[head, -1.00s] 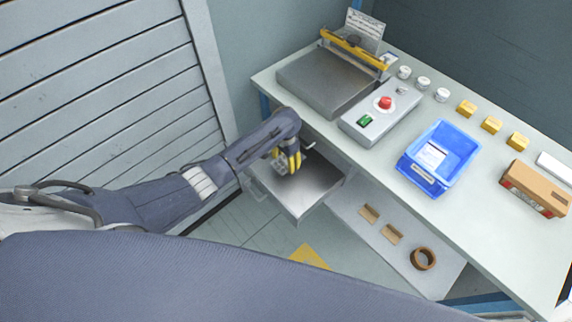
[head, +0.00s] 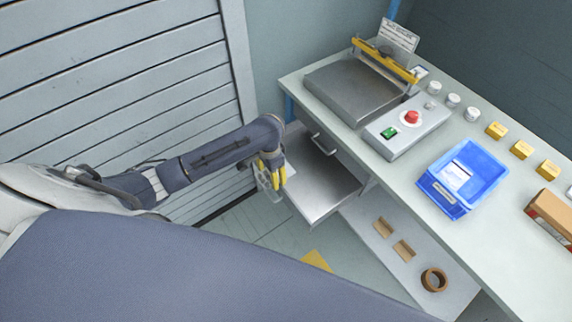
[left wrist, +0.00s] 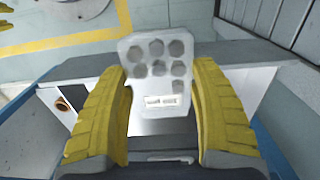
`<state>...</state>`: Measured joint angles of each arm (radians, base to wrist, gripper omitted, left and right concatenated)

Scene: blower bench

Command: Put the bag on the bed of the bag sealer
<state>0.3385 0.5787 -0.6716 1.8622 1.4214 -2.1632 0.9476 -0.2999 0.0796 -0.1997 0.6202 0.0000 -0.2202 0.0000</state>
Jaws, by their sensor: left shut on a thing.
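My left gripper (head: 272,166) has yellow fingers and is shut on the bag (head: 266,187), just left of an open drawer. In the left wrist view the bag (left wrist: 158,66) is a pale, clear pouch showing several grey round pieces and a small white label. It stands between the two fingers (left wrist: 163,80). The bag sealer (head: 352,92) is on the bench's far left end. It has a flat grey bed, which is bare, and a yellow bar raised along its back edge. My right gripper is not in view.
The drawer (head: 320,187) is pulled out below the bench and looks empty. A control box (head: 392,142) with a red button adjoins the sealer. A blue bin (head: 448,204), white jars and yellow blocks (head: 521,150) stand to the right. A lower shelf holds a tape roll (head: 434,279).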

